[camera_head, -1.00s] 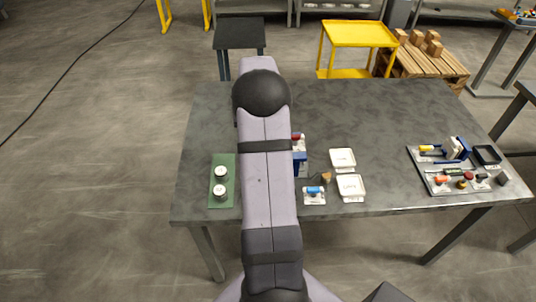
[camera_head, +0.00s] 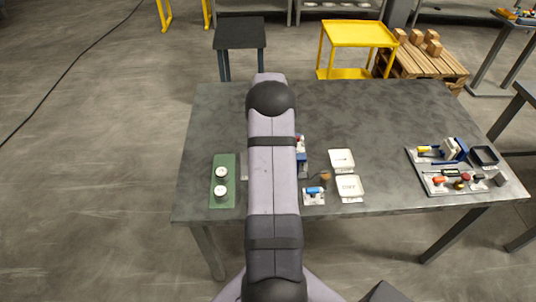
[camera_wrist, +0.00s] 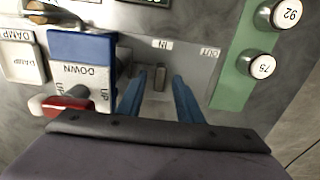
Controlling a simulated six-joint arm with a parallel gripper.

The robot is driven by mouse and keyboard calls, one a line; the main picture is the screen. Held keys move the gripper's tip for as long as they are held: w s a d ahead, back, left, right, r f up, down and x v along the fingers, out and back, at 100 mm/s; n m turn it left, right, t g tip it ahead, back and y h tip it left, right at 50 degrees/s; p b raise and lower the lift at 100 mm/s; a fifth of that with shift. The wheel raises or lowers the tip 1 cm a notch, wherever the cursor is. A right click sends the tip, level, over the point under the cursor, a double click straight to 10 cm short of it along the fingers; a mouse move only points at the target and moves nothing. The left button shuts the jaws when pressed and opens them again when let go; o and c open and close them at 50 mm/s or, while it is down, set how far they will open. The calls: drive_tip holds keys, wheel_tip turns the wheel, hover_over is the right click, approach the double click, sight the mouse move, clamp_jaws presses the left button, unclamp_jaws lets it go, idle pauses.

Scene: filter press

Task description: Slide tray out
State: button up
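In the wrist view, a small upright grey-brown handle (camera_wrist: 160,77) stands on a light grey base plate (camera_wrist: 185,62) with IN and OUT labels. I take it for the tray's handle; the tray itself is hard to make out. My gripper (camera_wrist: 160,84) is open, with one blue finger on each side of the handle and visible gaps between. The blue and white press (camera_wrist: 85,58), marked DOWN and UP, stands left of the fingers, with a red-ended lever (camera_wrist: 66,109). In the head view my arm hides most of the press (camera_head: 302,160) and the gripper.
A green mat (camera_wrist: 232,88) with two round white-topped pieces, marked 92 and 75, lies right of the plate. White DAMP containers (camera_head: 341,159) and a small blue-topped item (camera_head: 314,194) are near the press. A tool tray (camera_head: 432,186) sits at the table's right. The table's back is clear.

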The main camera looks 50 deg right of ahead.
drive_tip(key=shift+f, duration=0.55)
clamp_jaws()
drive_tip(key=w+a, duration=0.6)
drive_tip(key=shift+w+a, duration=0.1)
drive_tip(key=shift+w, duration=0.1)
unclamp_jaws()
drive_tip(key=shift+w+a, duration=0.1)
drive_tip(key=shift+r, duration=0.1)
